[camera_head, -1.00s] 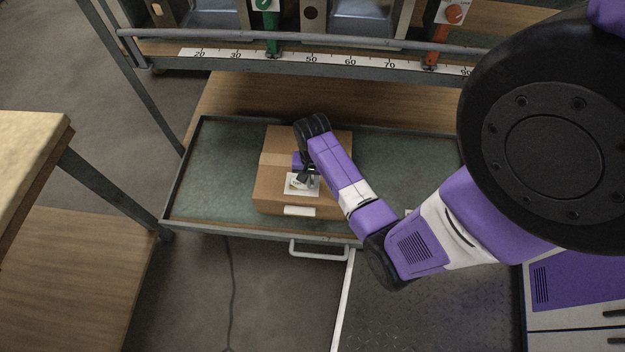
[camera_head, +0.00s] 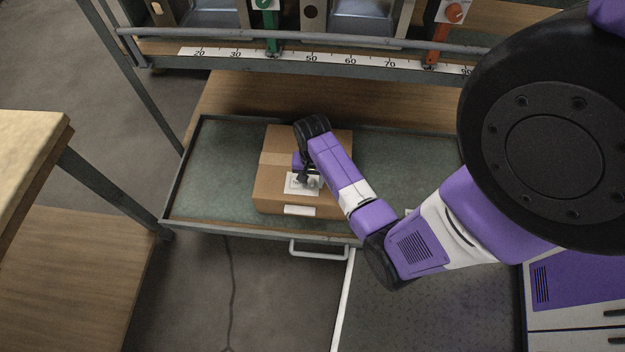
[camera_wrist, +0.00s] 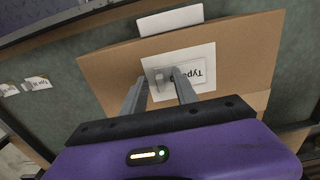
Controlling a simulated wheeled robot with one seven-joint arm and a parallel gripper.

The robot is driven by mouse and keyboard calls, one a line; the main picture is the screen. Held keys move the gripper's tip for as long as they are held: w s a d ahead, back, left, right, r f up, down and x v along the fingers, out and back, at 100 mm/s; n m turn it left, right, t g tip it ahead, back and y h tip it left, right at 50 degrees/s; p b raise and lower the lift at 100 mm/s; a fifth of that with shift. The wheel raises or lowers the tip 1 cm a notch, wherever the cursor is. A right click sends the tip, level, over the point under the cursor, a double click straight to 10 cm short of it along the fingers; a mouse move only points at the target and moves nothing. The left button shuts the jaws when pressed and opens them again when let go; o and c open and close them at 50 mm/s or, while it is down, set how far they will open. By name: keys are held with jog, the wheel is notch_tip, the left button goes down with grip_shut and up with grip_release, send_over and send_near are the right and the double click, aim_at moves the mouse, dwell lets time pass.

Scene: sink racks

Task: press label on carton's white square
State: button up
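The brown carton (camera_head: 275,180) lies on the green drawer tray, with a white square (camera_head: 291,188) on its top. In the wrist view the white square (camera_wrist: 185,53) carries a pale label (camera_wrist: 200,74) with upside-down "Typ" lettering, lying over its right part. A small grey piece (camera_wrist: 159,78) shows at the label's left side, between my fingers. My gripper (camera_head: 308,181) is over the square; in the wrist view its two fingers (camera_wrist: 158,72) stand apart. I cannot tell whether the fingertips touch the label.
The shallow metal-rimmed tray (camera_head: 205,180) has free room on both sides of the carton. A white tag (camera_wrist: 170,20) is at the carton's front edge. Other small labels (camera_wrist: 38,83) lie on the tray. A ruled shelf rail (camera_head: 330,62) runs behind, and a wooden table (camera_head: 30,150) stands left.

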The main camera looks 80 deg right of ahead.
jog(key=shift+r+p, duration=1.5)
jog(key=shift+r, duration=2.45)
